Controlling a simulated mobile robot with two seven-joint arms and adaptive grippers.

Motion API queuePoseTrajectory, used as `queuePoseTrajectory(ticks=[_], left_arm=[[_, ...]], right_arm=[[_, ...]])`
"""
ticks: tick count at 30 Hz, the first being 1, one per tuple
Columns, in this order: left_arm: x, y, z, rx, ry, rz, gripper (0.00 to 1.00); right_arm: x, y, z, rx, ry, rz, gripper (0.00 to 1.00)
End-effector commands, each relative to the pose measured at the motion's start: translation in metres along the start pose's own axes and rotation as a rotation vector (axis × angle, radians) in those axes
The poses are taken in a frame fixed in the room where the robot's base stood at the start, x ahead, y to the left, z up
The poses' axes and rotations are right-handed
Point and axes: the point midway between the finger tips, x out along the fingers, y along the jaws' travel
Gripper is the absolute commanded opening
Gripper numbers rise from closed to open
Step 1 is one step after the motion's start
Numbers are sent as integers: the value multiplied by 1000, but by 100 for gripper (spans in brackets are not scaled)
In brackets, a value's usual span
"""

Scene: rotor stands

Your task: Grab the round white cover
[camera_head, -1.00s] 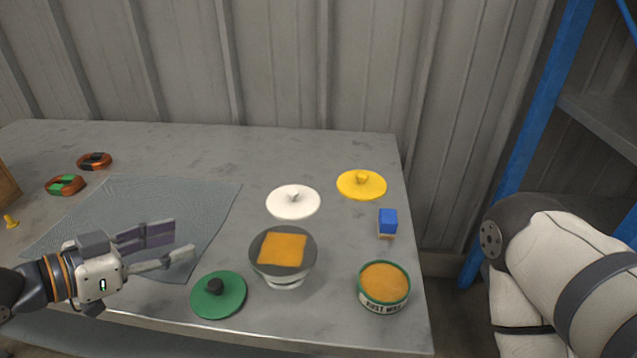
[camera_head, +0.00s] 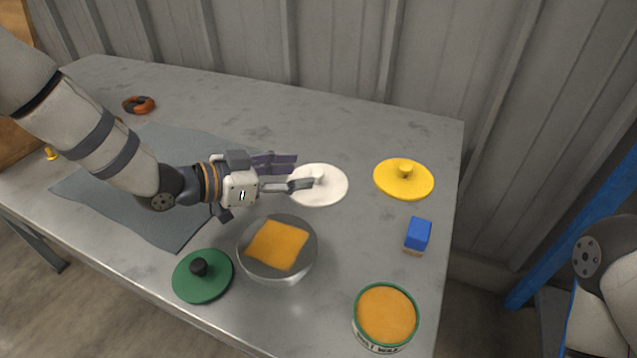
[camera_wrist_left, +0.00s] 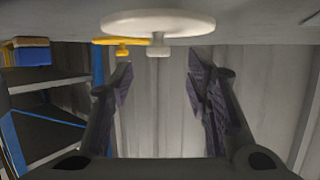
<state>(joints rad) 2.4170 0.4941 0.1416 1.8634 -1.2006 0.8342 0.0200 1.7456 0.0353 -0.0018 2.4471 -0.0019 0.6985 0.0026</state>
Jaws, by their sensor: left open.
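The round white cover (camera_head: 331,190) lies flat on the table, with its small knob on top. It also shows in the left wrist view (camera_wrist_left: 158,24), upside down, with the knob between my finger lines. My left gripper (camera_head: 303,171) is open, its fingertips over the cover's left part beside the knob. In the wrist view the gripper's fingers (camera_wrist_left: 160,82) are spread wide with nothing held. One finger hides part of the cover's left side in the head view. My right gripper is out of view; only part of that arm shows at the right edge.
A yellow cover (camera_head: 415,184) lies to the right, with a blue block (camera_head: 418,233) below it. A bowl with an orange cloth (camera_head: 275,245), a green cover (camera_head: 204,288) and a wax tin (camera_head: 386,316) stand nearer. A grey mat (camera_head: 165,223) lies left.

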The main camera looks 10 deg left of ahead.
Motion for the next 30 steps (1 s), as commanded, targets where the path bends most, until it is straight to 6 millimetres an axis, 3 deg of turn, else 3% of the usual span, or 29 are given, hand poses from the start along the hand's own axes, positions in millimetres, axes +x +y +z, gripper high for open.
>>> queuePoseTrajectory(ticks=[3, 6, 13, 19, 30], left_arm=[[24, 3, 5, -1, -5, 4, 44], [35, 2, 4, -1, -3, 2, 44], [36, 2, 1, 0, 0, 1, 44], [36, 2, 2, 0, -1, 1, 0], [35, 2, -3, 1, 0, 1, 0]], right_arm=[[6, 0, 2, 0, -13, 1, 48], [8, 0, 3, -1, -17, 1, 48], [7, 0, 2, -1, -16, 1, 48], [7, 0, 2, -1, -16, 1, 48], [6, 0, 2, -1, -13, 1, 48]])
